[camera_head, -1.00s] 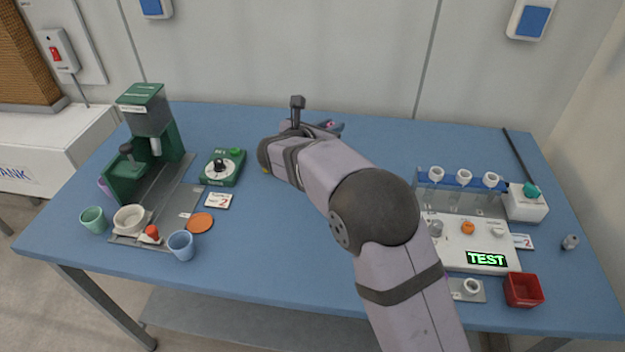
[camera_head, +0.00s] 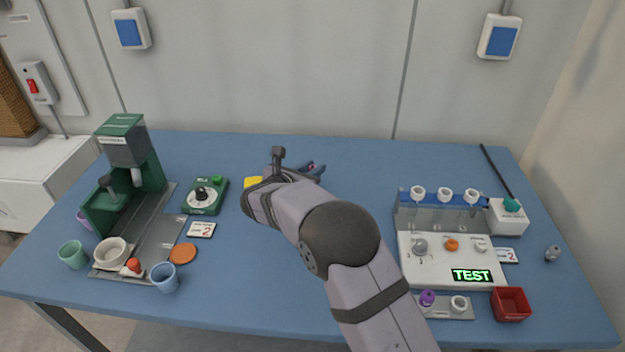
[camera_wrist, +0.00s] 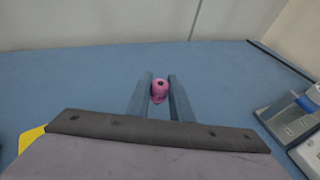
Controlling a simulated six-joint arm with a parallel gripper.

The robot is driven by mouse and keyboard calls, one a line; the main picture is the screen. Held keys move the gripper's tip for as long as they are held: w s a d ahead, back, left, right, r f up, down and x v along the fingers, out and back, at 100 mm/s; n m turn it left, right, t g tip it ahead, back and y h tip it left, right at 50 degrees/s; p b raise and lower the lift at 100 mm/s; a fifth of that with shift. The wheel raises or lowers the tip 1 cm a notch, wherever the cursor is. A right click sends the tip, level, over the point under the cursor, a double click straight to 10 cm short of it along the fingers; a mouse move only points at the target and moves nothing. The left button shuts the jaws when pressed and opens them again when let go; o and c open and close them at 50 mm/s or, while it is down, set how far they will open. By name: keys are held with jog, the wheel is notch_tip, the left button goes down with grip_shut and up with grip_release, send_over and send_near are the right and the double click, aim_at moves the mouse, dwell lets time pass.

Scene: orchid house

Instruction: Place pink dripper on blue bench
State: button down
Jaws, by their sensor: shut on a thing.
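The pink dripper (camera_wrist: 159,90) shows in the wrist view between the two fingers of my gripper (camera_wrist: 159,95), which is shut on it. The blue bench (camera_wrist: 75,90) spreads around and beyond the fingers. In the head view my gripper (camera_head: 312,169) is over the back middle of the blue bench (camera_head: 360,160), and my own wrist hides most of it. The dripper cannot be made out clearly there. I cannot tell whether the dripper touches the bench top.
A green machine (camera_head: 125,170) and several cups stand at the left, with a green timer box (camera_head: 205,195) beside them. A white test station (camera_head: 450,262), a red bin (camera_head: 510,304) and a white box (camera_head: 508,218) are at the right. The back middle of the bench is clear.

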jog(key=shift+f, duration=1.8)
jog(key=shift+f, duration=0.2)
jog(key=c, duration=1.6)
grip_release()
jog(key=shift+r, duration=0.25)
jog(key=b+v, duration=0.1)
jog(key=v, duration=1.1)
